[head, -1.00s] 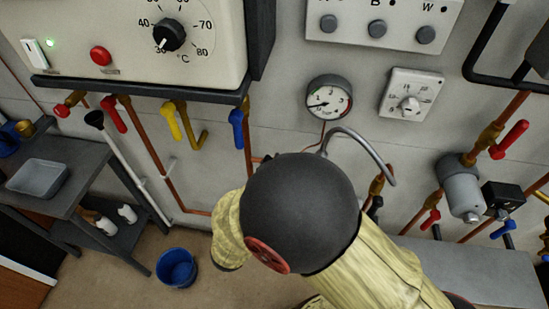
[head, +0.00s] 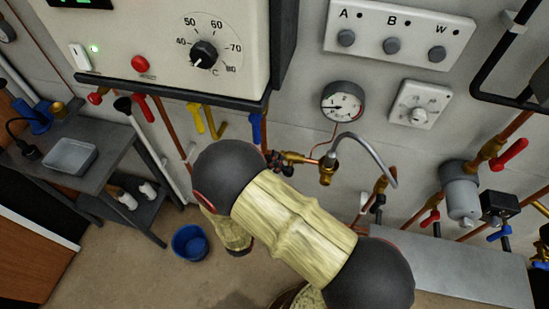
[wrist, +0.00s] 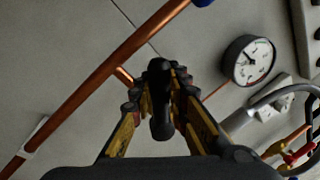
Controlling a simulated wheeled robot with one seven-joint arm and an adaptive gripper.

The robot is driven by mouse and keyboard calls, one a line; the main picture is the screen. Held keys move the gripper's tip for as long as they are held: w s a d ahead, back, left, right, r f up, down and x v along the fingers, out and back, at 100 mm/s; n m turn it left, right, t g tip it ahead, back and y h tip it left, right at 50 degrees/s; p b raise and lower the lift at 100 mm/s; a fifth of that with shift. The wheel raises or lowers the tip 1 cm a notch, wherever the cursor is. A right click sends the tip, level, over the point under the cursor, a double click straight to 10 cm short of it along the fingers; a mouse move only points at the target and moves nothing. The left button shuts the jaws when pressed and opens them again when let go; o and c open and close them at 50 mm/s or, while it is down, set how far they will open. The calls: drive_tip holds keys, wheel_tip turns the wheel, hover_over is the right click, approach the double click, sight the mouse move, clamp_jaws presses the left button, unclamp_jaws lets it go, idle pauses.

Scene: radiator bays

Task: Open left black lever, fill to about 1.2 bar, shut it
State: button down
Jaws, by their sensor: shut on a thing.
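In the wrist view, my gripper (wrist: 160,105) has its yellow and dark fingers closed on both sides of the left black lever (wrist: 161,72), which points roughly along the fingers. In the head view my arm hides most of the gripper. The brass valve (head: 297,158) of the filling loop shows just right of my arm, with the grey hose (head: 372,148) arching right from it. A second black lever (head: 378,202) sits at the hose's right end. The round pressure gauge (head: 343,102) hangs above; it also shows in the wrist view (wrist: 248,61). Its needle is too small to read surely.
The white boiler (head: 165,40) is at upper left, with red, yellow and blue (head: 255,128) levers beneath. A copper pipe (wrist: 95,80) runs close beside my gripper. Right are a grey cylinder (head: 460,190) and red lever (head: 510,154). A blue bucket (head: 190,243) stands on the floor.

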drive_tip(key=shift+f, duration=0.1)
idle(0.3)
drive_tip(key=c, duration=1.7)
unclamp_jaws()
drive_tip(key=shift+a, duration=0.1)
drive_tip(key=v, duration=1.2)
